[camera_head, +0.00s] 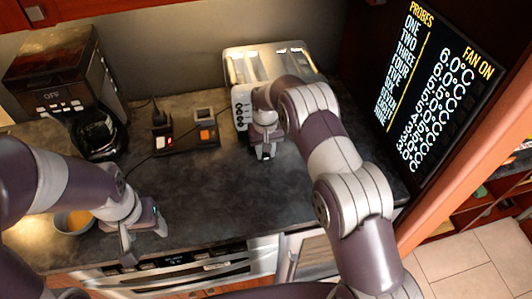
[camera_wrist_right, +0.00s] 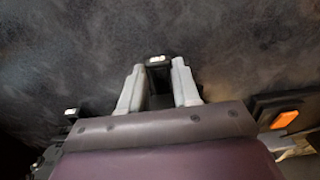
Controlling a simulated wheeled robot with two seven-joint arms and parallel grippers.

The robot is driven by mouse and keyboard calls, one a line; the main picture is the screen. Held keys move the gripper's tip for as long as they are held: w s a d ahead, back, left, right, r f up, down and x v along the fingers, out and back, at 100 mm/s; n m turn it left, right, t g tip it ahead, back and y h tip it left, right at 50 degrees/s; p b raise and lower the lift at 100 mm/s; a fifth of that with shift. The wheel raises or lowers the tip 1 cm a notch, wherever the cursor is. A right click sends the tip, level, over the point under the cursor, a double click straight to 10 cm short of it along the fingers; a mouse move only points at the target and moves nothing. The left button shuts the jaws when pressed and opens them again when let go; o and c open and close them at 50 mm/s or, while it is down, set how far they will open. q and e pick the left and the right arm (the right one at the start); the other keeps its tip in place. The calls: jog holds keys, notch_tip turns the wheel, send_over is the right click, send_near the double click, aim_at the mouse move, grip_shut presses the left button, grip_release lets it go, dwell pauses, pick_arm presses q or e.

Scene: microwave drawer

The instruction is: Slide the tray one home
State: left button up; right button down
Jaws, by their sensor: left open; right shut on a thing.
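The toaster (camera_head: 290,62) stands at the back of the counter, its control face towards the front left. My right gripper (camera_head: 264,155) is low at the toaster's front. In the right wrist view its fingers (camera_wrist_right: 158,88) are closed around a small dark piece (camera_wrist_right: 157,61) with a pale end. I cannot tell for sure whether this piece is part of tray one. A similar small pale-ended piece (camera_wrist_right: 70,112) shows further left. The rest of any tray is hidden by my gripper and arm. My left gripper (camera_head: 130,249) is open and empty at the counter's front edge.
A power strip (camera_head: 190,140) with lit switches lies left of the toaster. A coffee maker (camera_head: 65,75) stands back left; a bowl (camera_head: 75,222) is near my left arm. An oven-like front with a handle (camera_head: 190,280) is below the counter. The counter's middle front is clear.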

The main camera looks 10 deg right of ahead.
dwell(0.3)
jog(key=shift+w+b, duration=0.7)
jog(key=shift+w, duration=0.2)
jog(key=shift+r+p, duration=0.15)
jog(key=shift+p, duration=0.2)
jog(key=shift+w+p, duration=0.45)
jog(key=shift+p, duration=0.55)
jog(key=shift+w+r+p, duration=0.1)
jog(key=shift+p, duration=0.25)
jog(key=c, duration=0.7)
grip_release()
jog(key=shift+c, duration=0.2)
